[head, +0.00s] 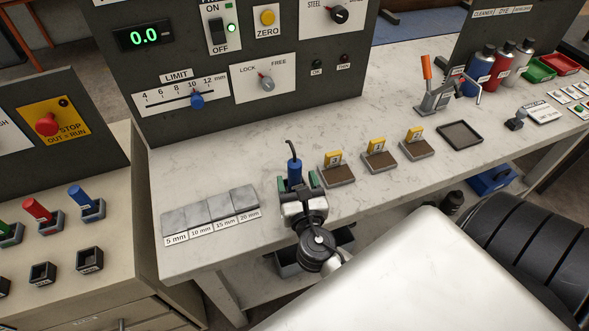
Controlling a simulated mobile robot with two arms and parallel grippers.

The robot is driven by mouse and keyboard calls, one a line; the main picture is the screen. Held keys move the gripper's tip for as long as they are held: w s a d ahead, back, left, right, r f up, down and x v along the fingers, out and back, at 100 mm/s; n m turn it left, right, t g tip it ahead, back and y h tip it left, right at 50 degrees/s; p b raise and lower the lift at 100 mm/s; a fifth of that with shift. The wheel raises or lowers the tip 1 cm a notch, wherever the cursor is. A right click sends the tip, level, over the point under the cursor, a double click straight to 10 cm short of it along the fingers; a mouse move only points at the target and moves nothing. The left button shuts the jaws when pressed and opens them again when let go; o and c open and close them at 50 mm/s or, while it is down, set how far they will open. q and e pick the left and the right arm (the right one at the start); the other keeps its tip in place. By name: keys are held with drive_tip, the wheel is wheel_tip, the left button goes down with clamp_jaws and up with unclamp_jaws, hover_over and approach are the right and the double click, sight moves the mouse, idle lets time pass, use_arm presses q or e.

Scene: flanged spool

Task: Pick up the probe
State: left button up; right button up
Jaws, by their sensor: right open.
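The probe (294,171) is a blue upright cylinder with a black cable curving from its top. It stands near the front edge of the marble-patterned bench, right of the grey step blocks. My right gripper (297,182) reaches in from the front, with its green-padded fingers open on either side of the probe. Whether either finger touches the probe I cannot tell. The probe's lower end is hidden behind the gripper. My left gripper is not in view.
Grey step blocks (210,210) labelled 5 to 20 mm lie to the left. Several brown blocks with yellow tags (380,160) stand to the right, before an empty dark tray (460,135). The control panel (230,125) rises behind. Clear bench lies between panel and probe.

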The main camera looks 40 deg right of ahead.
sight(296, 176)
drive_tip(key=x, duration=0.1)
drive_tip(key=p+x, duration=0.1)
drive_tip(key=x, duration=0.2)
drive_tip(key=shift+r, duration=0.35)
drive_tip(key=shift+w+d+f, duration=0.1)
drive_tip(key=shift+w+d, duration=0.15)
drive_tip(key=shift+w, duration=0.2)
drive_tip(key=c, duration=0.9)
drive_tip(key=shift+c, duration=0.6)
